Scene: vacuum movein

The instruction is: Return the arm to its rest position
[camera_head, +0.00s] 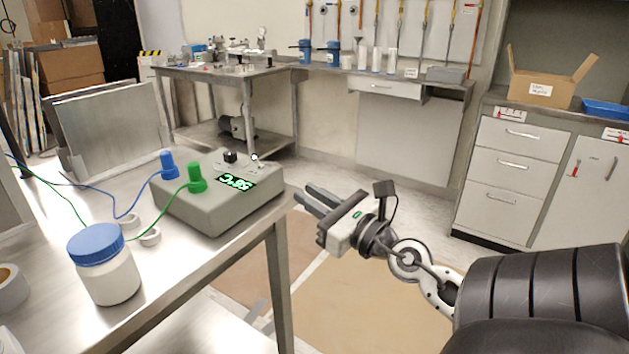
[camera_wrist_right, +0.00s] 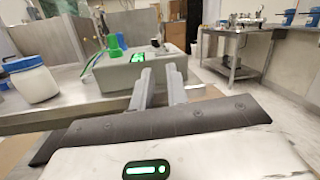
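My right arm comes in from the right in the head view. Its gripper (camera_head: 310,198) hangs in the air just right of the metal table's corner, close to the grey control box. The two fingers are apart with nothing between them; the gap also shows in the right wrist view (camera_wrist_right: 158,86). The grey control box (camera_head: 200,212) with a green display, a blue knob and a green knob stands on the table; the box also shows in the right wrist view (camera_wrist_right: 110,76). My left gripper is not in view.
The metal table (camera_head: 190,275) also holds a white jar (camera_head: 108,280) with a blue lid, wires and a tape roll (camera_head: 10,285). Grey drawer cabinets (camera_head: 515,180) stand at the right with an open cardboard box (camera_head: 545,88) on top. A workbench (camera_head: 225,75) stands behind.

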